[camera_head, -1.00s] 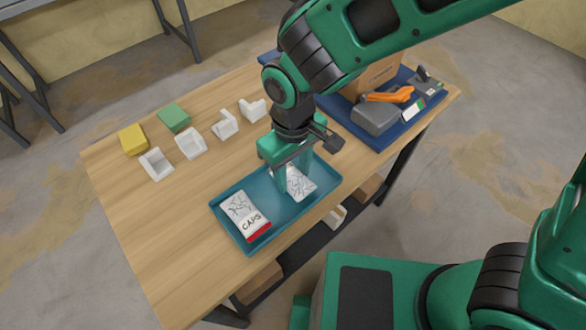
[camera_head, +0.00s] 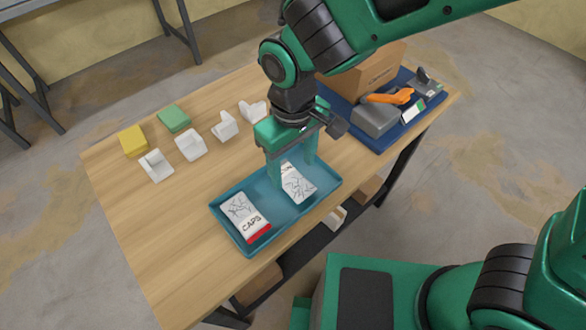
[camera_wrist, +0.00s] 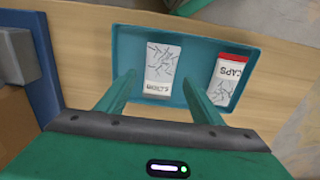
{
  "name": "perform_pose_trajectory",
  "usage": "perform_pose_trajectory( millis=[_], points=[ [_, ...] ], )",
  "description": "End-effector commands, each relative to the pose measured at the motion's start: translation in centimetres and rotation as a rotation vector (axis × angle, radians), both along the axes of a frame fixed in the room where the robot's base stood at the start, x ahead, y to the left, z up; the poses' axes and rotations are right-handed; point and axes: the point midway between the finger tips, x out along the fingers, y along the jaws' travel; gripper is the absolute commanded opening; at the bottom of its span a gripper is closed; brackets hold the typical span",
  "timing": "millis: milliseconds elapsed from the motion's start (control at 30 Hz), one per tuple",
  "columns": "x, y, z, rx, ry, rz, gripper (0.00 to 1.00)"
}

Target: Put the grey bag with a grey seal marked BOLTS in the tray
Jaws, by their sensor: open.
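The teal tray (camera_head: 243,248) stands on the table and holds two bags. The BOLTS bag (camera_head: 298,186) lies in the tray's right part in the head view; in the wrist view (camera_wrist: 162,68) its lettering shows upside down beside a grey end. The bag marked CAPS (camera_head: 243,212) with a red seal lies in the left part, and also shows in the wrist view (camera_wrist: 231,82). My gripper (camera_head: 291,172) is open above the BOLTS bag, its fingers to either side and apart from it. In the wrist view my gripper (camera_wrist: 164,80) holds nothing.
White open holders (camera_head: 190,144), a yellow block (camera_head: 133,140) and a green block (camera_head: 174,118) stand at the back left. A blue mat (camera_head: 381,143) at the right bears a cardboard box (camera_head: 365,72), a grey case and an orange tool. Bare wood lies left of the tray.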

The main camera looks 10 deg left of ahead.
Motion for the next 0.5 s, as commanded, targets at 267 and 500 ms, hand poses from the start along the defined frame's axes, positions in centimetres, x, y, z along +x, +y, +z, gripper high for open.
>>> perform_pose_trajectory(
  millis=[267, 500],
  points=[
    [0.1, 0.0, 5.5, 0.003, -0.003, -0.001, 0.6],
    [0.0, 0.0, 7.9, 0.002, -0.001, 0.0, 0.6]
  ],
)
